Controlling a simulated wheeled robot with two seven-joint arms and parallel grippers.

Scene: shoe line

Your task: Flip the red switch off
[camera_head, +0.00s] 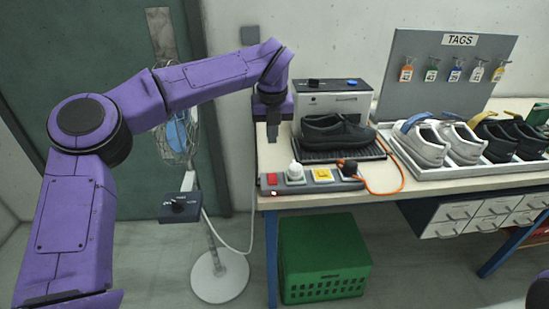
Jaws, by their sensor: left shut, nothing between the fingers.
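The red switch (272,179) is at the left end of a grey power strip (308,187) along the table's front edge. I cannot tell which way its rocker is tilted. A white plug (295,171) sits in the strip just right of the switch, then a yellow-marked part (323,175), then a black plug (347,168) with an orange cable. My left gripper (272,138) points down above the switch, shut and empty, apart from it. My right gripper is out of view.
A grey machine (332,96) holding a dark shoe stands behind the strip. A tray (432,170) of shoes and a tag board (447,65) are to the right. A green crate (322,258) is under the table, a fan (178,135) left of it.

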